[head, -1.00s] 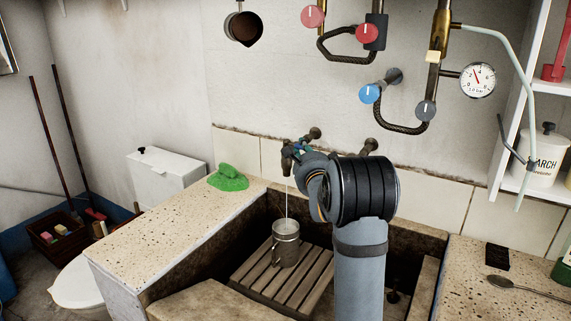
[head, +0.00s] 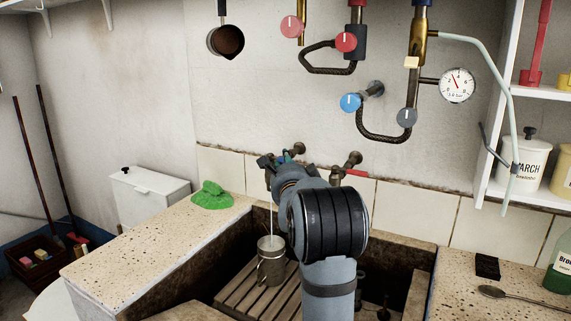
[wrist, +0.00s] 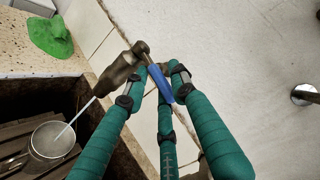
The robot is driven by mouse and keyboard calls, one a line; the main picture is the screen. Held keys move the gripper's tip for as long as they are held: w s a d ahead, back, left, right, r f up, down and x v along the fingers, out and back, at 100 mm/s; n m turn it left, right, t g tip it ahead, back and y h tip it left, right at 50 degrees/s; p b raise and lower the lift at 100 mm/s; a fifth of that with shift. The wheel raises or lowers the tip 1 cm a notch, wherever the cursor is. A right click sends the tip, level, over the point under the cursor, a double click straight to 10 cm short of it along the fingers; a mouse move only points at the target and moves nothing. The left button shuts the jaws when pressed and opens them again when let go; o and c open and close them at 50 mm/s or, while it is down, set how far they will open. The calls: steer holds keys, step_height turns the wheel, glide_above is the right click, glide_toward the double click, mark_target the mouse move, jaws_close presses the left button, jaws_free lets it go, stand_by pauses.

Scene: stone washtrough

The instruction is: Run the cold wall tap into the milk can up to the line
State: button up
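The metal milk can (head: 271,270) stands upright on the wooden slats in the stone trough. A thin pale stream of water (head: 270,217) runs from the wall tap (head: 266,164) into its mouth. In the wrist view the can (wrist: 52,142) is at lower left; its line and exact water level cannot be made out. The tap (wrist: 116,74) has a blue lever (wrist: 160,85). My gripper (wrist: 158,76) has its teal fingers spread around this lever, with gaps showing between them; contact is unclear. In the head view my arm partly hides the gripper.
A green cloth (head: 211,196) lies on the left stone ledge (head: 130,255). Blue and red valve knobs, a pressure gauge (head: 457,85) and a hanging pan (head: 226,41) are on the wall. A spoon (head: 520,298) and a dark block (head: 487,266) lie on the right ledge.

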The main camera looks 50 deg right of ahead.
steer(key=v, duration=1.2)
stand_by(0.5)
